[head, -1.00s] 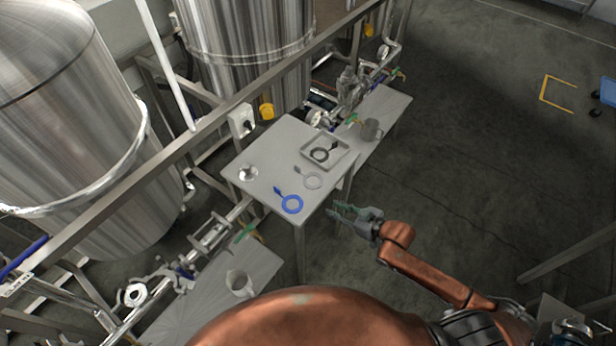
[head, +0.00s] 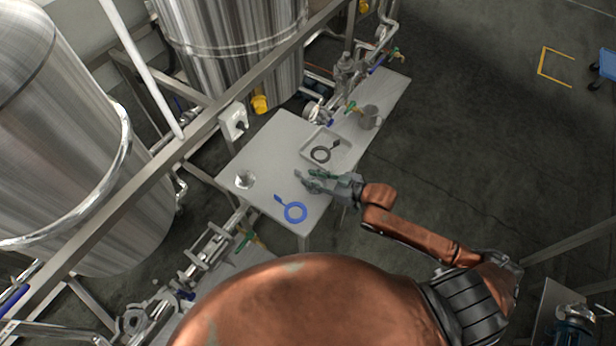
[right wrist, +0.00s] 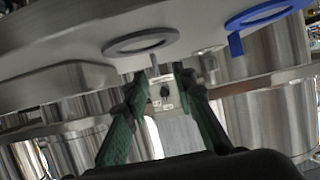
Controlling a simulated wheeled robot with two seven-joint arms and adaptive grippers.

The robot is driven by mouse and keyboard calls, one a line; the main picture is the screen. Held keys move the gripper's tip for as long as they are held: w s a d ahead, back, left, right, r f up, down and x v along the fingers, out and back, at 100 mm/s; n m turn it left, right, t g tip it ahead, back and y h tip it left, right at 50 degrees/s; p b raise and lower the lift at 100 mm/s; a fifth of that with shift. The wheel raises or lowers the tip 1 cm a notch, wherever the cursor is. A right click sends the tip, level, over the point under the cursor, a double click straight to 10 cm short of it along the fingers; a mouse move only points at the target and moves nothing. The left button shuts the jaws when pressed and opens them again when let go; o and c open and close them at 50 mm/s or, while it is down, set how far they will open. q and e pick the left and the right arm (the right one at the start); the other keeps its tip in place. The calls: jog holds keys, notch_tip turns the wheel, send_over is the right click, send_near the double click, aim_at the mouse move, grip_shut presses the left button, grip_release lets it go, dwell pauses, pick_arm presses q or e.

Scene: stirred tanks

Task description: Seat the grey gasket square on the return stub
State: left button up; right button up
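The grey gasket (right wrist: 140,43), a flat ring with a tab, lies on the steel table in the right wrist view. In the head view my right gripper covers it. My right gripper (head: 304,180) is over the table's right edge, its fingers pointing left. In the right wrist view its two green fingers (right wrist: 161,82) are apart with nothing between them, and the gasket's tab shows just beyond the tips. A short steel stub (head: 245,180), seemingly the return stub, stands bare on the table's left part. My left gripper is not in view.
A blue gasket (head: 295,212) lies near the table's front corner. A grey cup (head: 370,117) stands farther back. Pipes, a rail and tanks run along the left. Bare table (head: 275,150) lies between stub and tray.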

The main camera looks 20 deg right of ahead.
aim_at(302, 174)
jog(key=w, duration=0.1)
jog(key=w+a, duration=0.1)
jog(key=w+f, duration=0.1)
jog(key=shift+w+a, duration=0.1)
jog(key=shift+a, duration=0.15)
jog(key=shift+x, duration=1.05)
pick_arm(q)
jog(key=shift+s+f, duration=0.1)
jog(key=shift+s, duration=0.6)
pick_arm(e)
jog(key=shift+f, duration=0.1)
grip_shut()
